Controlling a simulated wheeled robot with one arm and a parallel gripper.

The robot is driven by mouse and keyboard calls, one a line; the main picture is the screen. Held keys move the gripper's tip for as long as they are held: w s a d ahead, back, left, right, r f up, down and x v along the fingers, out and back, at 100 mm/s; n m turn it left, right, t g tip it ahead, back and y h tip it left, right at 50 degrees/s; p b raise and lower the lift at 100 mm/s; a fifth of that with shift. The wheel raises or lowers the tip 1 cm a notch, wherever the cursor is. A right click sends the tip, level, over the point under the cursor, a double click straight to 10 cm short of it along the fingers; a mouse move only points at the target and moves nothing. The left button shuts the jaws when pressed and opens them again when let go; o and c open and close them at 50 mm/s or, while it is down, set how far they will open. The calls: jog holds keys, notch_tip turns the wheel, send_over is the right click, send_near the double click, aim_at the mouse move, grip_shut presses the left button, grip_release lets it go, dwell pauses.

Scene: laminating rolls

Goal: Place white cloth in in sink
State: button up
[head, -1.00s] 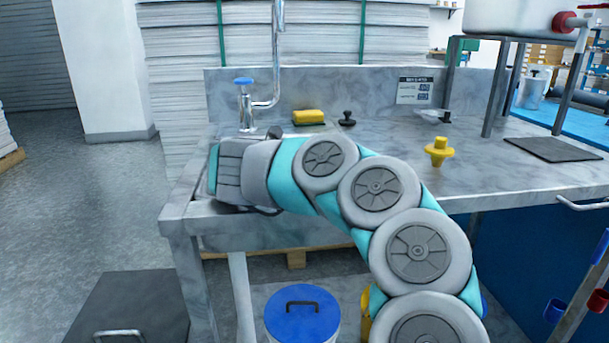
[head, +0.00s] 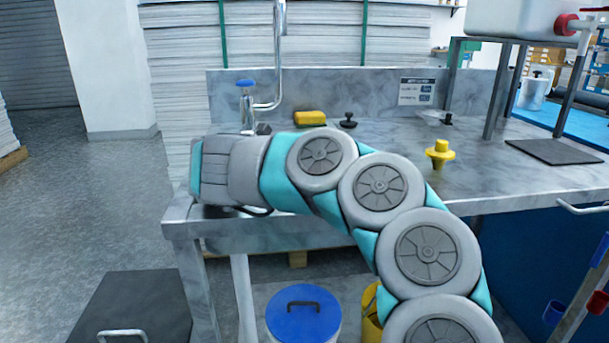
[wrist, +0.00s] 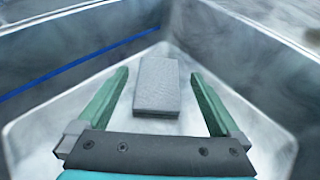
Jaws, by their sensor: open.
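My gripper (wrist: 158,75) is open, with one green finger on each side of the cloth and a gap on both sides. I cannot tell how high the fingers are above the floor. In the head view my arm covers the sink area and the gripper's fingers and the cloth are hidden.
A tap with a blue handle (head: 245,83) stands behind my wrist. A yellow sponge (head: 310,118), a black knob-like item (head: 348,121) and a yellow stopper-like item (head: 439,153) rest on the grey counter (head: 500,185). A blue-lidded bucket (head: 303,312) stands below.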

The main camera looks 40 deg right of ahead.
jog(key=shift+v, duration=4)
jog(key=shift+w+r, duration=0.1)
jog(key=shift+r, duration=0.05)
